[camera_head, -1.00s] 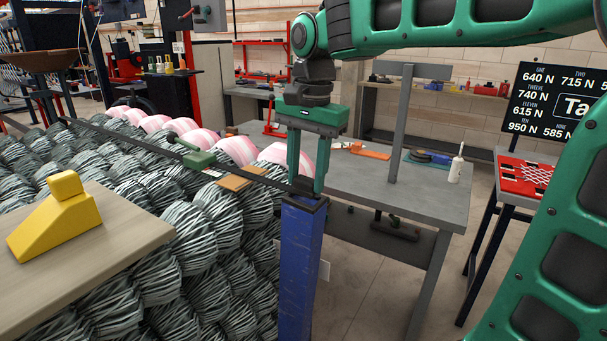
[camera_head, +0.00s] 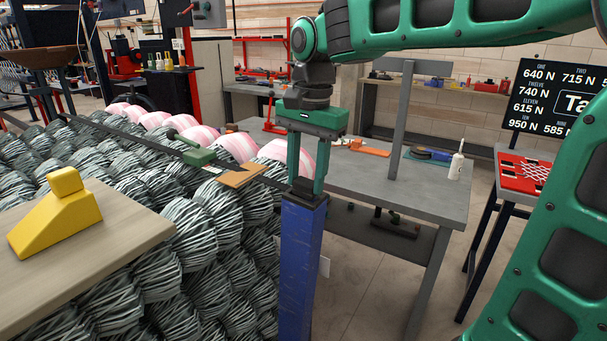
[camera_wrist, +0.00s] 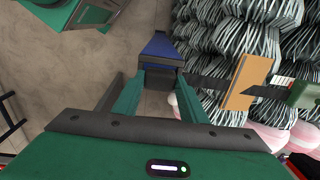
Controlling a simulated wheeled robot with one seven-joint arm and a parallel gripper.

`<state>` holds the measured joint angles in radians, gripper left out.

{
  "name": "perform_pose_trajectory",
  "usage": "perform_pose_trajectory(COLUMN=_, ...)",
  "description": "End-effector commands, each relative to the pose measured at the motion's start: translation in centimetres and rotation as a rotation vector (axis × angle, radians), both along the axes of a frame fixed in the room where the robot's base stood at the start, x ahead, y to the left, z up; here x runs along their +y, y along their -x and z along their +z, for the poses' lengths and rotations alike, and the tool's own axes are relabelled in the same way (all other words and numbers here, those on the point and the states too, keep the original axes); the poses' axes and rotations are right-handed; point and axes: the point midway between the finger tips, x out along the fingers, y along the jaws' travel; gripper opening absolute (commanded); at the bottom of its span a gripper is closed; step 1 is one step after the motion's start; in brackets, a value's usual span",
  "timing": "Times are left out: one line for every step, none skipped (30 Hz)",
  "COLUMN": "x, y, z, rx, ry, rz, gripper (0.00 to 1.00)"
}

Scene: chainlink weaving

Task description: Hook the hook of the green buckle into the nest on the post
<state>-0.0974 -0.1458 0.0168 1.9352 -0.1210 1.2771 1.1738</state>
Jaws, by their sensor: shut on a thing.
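The green buckle (camera_head: 198,157) lies on the heap of grey wire rolls, with a dark flat strap running from it toward the blue post (camera_head: 302,260). The buckle also shows at the right edge of the wrist view (camera_wrist: 305,90). My gripper (camera_head: 305,188) points down at the post's top and is shut on the dark hook end of the strap. In the wrist view its fingertips (camera_wrist: 158,82) are right by the blue post (camera_wrist: 159,47). The nest is hidden by the fingers and the dark end. I cannot tell whether the hook sits in it.
A wooden block (camera_head: 242,175) lies by the strap. A yellow wedge (camera_head: 55,220) stands on a wooden board (camera_head: 110,260) at the left. A grey table (camera_head: 400,195) with an upright stands behind the post. A red-topped stand (camera_head: 523,172) is at the right.

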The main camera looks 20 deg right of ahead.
Motion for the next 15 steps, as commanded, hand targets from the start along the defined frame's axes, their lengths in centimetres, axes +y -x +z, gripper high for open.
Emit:
perform_pose_trajectory(x=0.01, y=0.00, z=-0.07, rx=0.000, ry=0.000, rz=0.000, gripper=0.16)
perform_pose_trajectory(x=0.01, y=0.01, z=-0.11, rx=0.000, ry=0.000, rz=0.000, gripper=0.16)
perform_pose_trajectory(x=0.00, y=0.00, z=-0.16, rx=0.000, ry=0.000, rz=0.000, gripper=0.16)
perform_pose_trajectory(x=0.00, y=0.00, z=-0.20, rx=0.000, ry=0.000, rz=0.000, gripper=0.16)
perform_pose_trajectory(x=0.01, y=0.00, z=-0.24, rx=0.001, ry=0.001, rz=0.000, gripper=0.16)
perform_pose_trajectory(x=0.01, y=-0.01, z=-0.28, rx=0.000, ry=0.000, rz=0.000, gripper=0.16)
perform_pose_trajectory(x=0.01, y=-0.01, z=-0.32, rx=0.000, ry=0.000, rz=0.000, gripper=0.16)
perform_pose_trajectory(x=0.01, y=-0.01, z=-0.36, rx=0.000, ry=0.000, rz=0.000, gripper=0.16)
perform_pose_trajectory(x=0.02, y=-0.02, z=-0.40, rx=0.000, ry=0.000, rz=0.000, gripper=0.16)
perform_pose_trajectory(x=0.02, y=-0.02, z=-0.44, rx=0.000, ry=0.000, rz=0.000, gripper=0.16)
perform_pose_trajectory(x=0.02, y=-0.03, z=-0.48, rx=0.000, ry=0.000, rz=0.000, gripper=0.16)
perform_pose_trajectory(x=0.02, y=-0.03, z=-0.53, rx=0.000, ry=0.000, rz=0.000, gripper=0.16)
perform_pose_trajectory(x=0.02, y=-0.03, z=-0.57, rx=0.000, ry=0.000, rz=0.000, gripper=0.16)
perform_pose_trajectory(x=0.02, y=-0.05, z=-0.60, rx=0.000, ry=0.000, rz=0.000, gripper=0.16)
perform_pose_trajectory(x=0.02, y=-0.05, z=-0.65, rx=0.000, ry=0.000, rz=0.000, gripper=0.16)
